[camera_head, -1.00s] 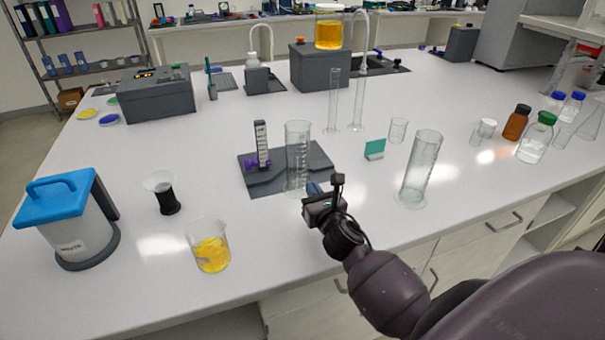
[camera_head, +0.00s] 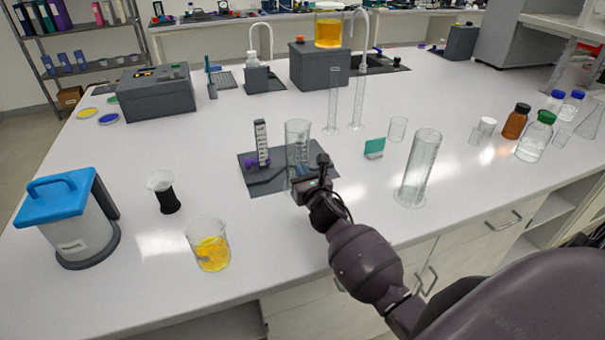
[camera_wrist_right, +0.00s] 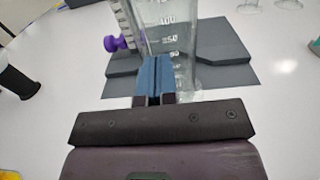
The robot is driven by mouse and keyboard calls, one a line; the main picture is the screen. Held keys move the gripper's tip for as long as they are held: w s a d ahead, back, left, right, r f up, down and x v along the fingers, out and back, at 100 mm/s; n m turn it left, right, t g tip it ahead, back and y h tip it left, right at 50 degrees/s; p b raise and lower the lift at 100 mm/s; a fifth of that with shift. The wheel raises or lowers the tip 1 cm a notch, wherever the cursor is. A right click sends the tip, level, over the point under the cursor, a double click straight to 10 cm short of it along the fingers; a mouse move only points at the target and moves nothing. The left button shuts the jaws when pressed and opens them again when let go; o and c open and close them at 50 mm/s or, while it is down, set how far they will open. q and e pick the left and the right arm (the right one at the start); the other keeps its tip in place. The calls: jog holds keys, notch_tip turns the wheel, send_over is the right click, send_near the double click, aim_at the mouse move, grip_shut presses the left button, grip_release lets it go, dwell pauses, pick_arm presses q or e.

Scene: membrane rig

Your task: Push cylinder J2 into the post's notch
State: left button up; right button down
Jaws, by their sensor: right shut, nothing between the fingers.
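A clear graduated cylinder (camera_head: 298,143), which I take to be J2, stands upright on the dark grey stepped base (camera_head: 262,180). The pale post (camera_head: 261,142), with dark scale marks and purple knobs, stands on the base just left of the cylinder. The notch cannot be made out. My right gripper (camera_head: 300,182) is shut and empty, at the near side of the cylinder. In the right wrist view its blue fingertips (camera_wrist_right: 155,76) overlap the lower part of the cylinder (camera_wrist_right: 178,45); whether they touch it is unclear. A purple knob (camera_wrist_right: 116,44) shows at left. My left gripper is out of view.
A black-based funnel cup (camera_head: 165,192) and a beaker of yellow liquid (camera_head: 210,247) stand to the left. Two thin cylinders (camera_head: 333,100) stand behind.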

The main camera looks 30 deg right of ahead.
jog(key=b+x, duration=0.1)
jog(key=x, duration=0.4)
jog(key=shift+s, duration=0.1)
jog(key=shift+s, duration=0.15)
